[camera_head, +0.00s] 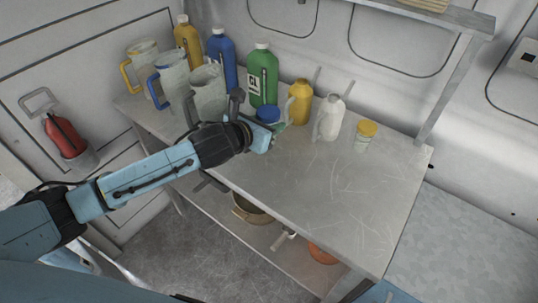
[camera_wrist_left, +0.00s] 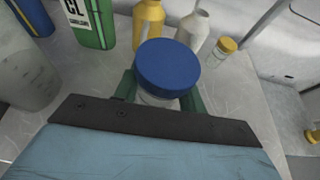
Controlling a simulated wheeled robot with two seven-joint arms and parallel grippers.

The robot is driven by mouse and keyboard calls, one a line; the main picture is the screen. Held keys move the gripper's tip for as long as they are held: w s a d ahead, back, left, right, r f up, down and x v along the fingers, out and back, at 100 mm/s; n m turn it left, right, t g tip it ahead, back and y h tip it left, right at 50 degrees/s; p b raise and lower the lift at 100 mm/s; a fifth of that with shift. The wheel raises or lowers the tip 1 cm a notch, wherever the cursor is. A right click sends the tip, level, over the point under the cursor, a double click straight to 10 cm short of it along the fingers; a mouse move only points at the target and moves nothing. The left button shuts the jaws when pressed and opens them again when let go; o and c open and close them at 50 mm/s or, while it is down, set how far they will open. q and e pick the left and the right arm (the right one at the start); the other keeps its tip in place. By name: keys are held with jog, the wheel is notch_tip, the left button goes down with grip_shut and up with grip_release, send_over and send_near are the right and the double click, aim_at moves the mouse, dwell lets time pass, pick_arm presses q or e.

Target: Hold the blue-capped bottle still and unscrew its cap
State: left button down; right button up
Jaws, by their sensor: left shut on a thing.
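The blue-capped bottle (camera_head: 267,115) stands on the metal table in the head view, partly hidden behind my left gripper. Its wide blue cap (camera_wrist_left: 168,68) is on top in the left wrist view, with a clear, pale bottle body (camera_wrist_left: 158,98) below it. My left gripper (camera_head: 273,136) has its green fingers on either side of the body, under the cap, and is shut on the bottle. The lower part of the bottle is hidden by the gripper. My right gripper is in neither view.
Behind stand a green bottle (camera_head: 263,75), a blue bottle (camera_head: 222,59), a yellow bottle (camera_head: 188,42) and several clear jugs. The table's (camera_head: 345,200) front right is clear.

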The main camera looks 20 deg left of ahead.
pick_arm(q)
notch_tip(320, 180, down, 10)
jog(key=shift+w+r+b, duration=0.15)
jog(key=shift+b, duration=0.55)
jog(key=shift+f, duration=0.2)
jog(key=c, duration=0.8)
grip_release()
jog(key=shift+r, duration=0.2)
jog(key=p+v, duration=0.1)
jog(key=v, duration=1.1)
